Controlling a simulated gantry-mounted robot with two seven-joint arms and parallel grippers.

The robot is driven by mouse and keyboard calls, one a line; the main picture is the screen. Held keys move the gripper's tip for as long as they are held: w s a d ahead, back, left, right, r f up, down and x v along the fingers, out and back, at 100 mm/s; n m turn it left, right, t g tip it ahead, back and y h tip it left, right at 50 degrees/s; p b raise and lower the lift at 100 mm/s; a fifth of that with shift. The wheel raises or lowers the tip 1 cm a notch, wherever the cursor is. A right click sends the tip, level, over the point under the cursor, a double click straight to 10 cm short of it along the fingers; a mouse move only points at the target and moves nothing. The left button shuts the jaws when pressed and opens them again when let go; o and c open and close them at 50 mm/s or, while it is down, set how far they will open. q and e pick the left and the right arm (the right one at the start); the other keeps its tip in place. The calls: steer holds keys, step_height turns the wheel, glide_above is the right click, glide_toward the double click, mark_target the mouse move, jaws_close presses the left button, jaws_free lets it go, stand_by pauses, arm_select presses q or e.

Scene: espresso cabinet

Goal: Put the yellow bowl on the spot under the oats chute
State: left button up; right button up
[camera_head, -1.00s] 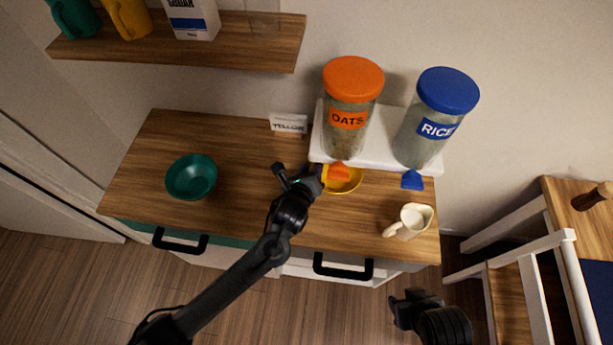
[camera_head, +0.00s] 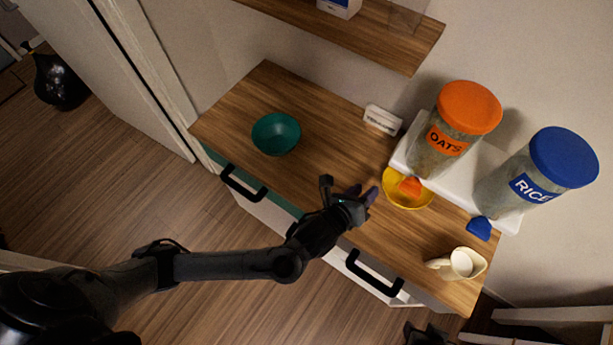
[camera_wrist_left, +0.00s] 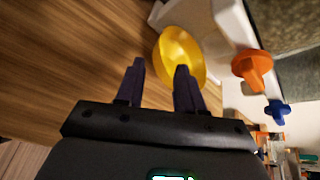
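The yellow bowl (camera_head: 401,201) stands upright on the counter under the orange chute (camera_head: 410,186) of the oats jar (camera_head: 456,128). The chute hides part of the bowl from above. My left gripper (camera_head: 363,194) is just left of the bowl, apart from it in the head view. In the left wrist view its two fingers (camera_wrist_left: 160,66) are spread with nothing between them. The bowl (camera_wrist_left: 178,50) shows beyond the fingertips, with the right finger overlapping its near edge. My right gripper (camera_head: 428,334) is partly cut off at the bottom edge, its fingers unclear.
The rice jar (camera_head: 537,170) with its blue chute (camera_head: 479,228) stands right of the oats jar. A cream jug (camera_head: 462,264) is at the counter's right end. A teal bowl (camera_head: 276,134) stands at the left. A small sign (camera_head: 382,119) is behind. The counter's middle is clear.

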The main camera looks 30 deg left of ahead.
arm_select(q)
steer(key=s+a+n+g, duration=0.1)
steer(key=n, duration=0.2)
steer(key=s+f+n+g, duration=0.1)
steer(key=s+n, duration=0.1)
steer(key=n, duration=0.1)
steer(key=s+a+n, duration=0.1)
steer(key=s+n, duration=0.1)
steer(key=n, duration=0.1)
steer(key=shift+a+f+g, duration=0.3)
steer(key=shift+f+g, duration=0.1)
steer(key=s+a+f+n+g+y, duration=0.2)
steer(key=s+a+n+g, duration=0.4)
steer(key=s+a+n, duration=0.9)
steer(key=s+f+n, duration=0.1)
steer(key=n, duration=0.4)
steer(key=shift+s+n+y, duration=0.3)
steer(key=shift+s+y, duration=0.1)
step_height(320, 180, up, 27)
steer(key=p, duration=2.7)
